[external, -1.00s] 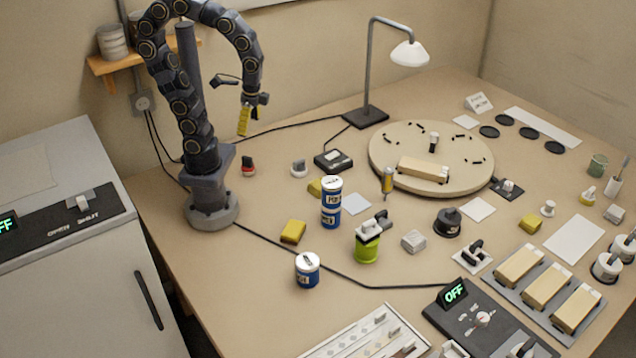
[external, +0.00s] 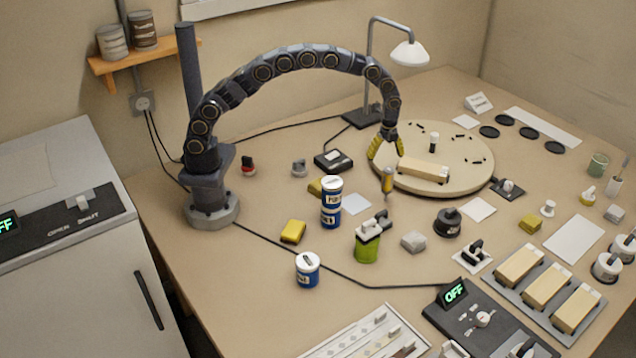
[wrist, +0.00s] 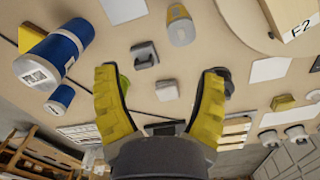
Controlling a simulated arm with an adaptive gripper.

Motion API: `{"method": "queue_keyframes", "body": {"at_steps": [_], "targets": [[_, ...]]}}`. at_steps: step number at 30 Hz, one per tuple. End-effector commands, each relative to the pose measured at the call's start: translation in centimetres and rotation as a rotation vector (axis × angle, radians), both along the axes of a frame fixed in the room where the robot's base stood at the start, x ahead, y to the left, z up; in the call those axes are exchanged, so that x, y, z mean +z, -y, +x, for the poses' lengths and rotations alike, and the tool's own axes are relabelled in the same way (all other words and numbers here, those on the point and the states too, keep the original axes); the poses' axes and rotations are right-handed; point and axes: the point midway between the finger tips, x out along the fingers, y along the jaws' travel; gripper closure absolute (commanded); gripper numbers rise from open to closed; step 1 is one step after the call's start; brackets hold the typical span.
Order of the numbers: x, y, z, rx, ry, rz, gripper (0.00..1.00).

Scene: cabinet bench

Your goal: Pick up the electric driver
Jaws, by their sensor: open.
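A slim upright yellow-and-grey tool (external: 387,181), which looks like the electric driver, stands on the bench just left of the round wooden turntable. It also shows at the top of the wrist view (wrist: 180,26), beyond my fingertips. My gripper (external: 386,150) has yellow fingers and hangs above the tool, pointing down, beside the turntable's left edge. In the wrist view my gripper (wrist: 160,75) has its fingers spread wide with nothing held between them. The tool is apart from both fingers.
The turntable (external: 465,163) carries a wooden block (external: 423,170). Stacked blue cans (external: 331,203) stand to the left.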

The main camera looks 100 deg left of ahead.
Motion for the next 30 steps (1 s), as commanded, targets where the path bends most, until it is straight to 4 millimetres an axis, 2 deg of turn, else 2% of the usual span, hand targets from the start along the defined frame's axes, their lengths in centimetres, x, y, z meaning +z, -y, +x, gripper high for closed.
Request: {"method": "queue_keyframes", "body": {"at_steps": [1, 3, 7, 20, 27, 30], "targets": [[-1.2, -0.8, 0.7, -0.030, 0.004, 0.004, 0.30], [-2.4, -1.5, 1.3, -0.070, 0.005, 0.007, 0.30], [-3.4, -2.2, 2.0, -0.110, 0.013, 0.013, 0.30], [-7.4, -2.3, 1.7, -0.116, 0.010, 0.011, 0.30], [-11.0, -2.4, 1.4, -0.117, 0.009, 0.011, 0.30], [-11.3, -2.4, 1.5, -0.116, 0.012, 0.012, 0.30]]}}
